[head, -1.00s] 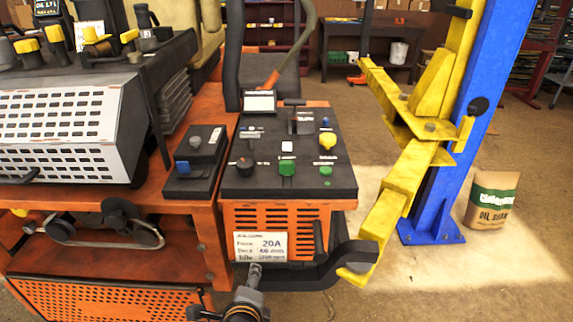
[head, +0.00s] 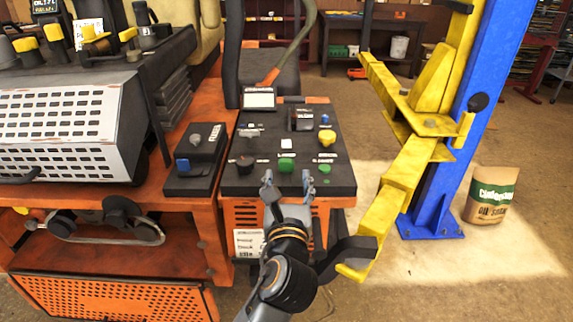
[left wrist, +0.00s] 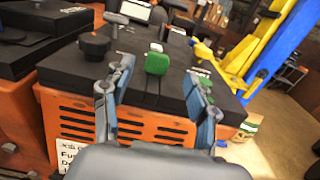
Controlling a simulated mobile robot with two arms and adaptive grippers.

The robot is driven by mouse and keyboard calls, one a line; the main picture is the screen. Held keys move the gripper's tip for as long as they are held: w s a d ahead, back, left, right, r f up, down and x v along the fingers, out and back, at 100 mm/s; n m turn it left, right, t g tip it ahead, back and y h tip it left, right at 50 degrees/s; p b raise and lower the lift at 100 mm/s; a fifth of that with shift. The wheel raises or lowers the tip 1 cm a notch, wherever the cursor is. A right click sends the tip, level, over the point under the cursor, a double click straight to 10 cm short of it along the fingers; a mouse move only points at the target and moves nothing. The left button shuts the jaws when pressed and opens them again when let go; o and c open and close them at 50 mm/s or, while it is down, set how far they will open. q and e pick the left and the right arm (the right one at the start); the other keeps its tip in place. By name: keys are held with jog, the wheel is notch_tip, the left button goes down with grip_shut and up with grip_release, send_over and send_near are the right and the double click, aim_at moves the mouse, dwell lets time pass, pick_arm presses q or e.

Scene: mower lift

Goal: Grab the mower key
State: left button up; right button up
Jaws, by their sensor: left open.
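A green upright tab (head: 286,165) stands near the front of the black control panel (head: 240,185) on the orange mower. It may be the mower key, but I cannot tell for sure. A small grey piece (head: 195,140) stands on the separate black box to its left. My left gripper (head: 287,182) is open and empty at the panel's front edge, its fingers spread just in front of the green tab. In the left wrist view the green tab (left wrist: 158,64) shows between and beyond the fingertips (left wrist: 160,76). My right gripper is not in view.
A black knob (head: 245,164) is left of the green tab, and a yellow knob (head: 326,137) is behind it to the right. A yellow lift arm (head: 405,180) and blue post (head: 460,130) stand at right. An oil bag (head: 492,195) is on the floor.

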aim_at(286, 167)
pick_arm(q)
jog(key=w, duration=0.4)
jog(key=w+p, duration=0.1)
jog(key=w, duration=0.1)
jog(key=shift+w+a+f, duration=0.1)
jog(key=shift+w+f, duration=0.2)
jog(key=c, duration=1)
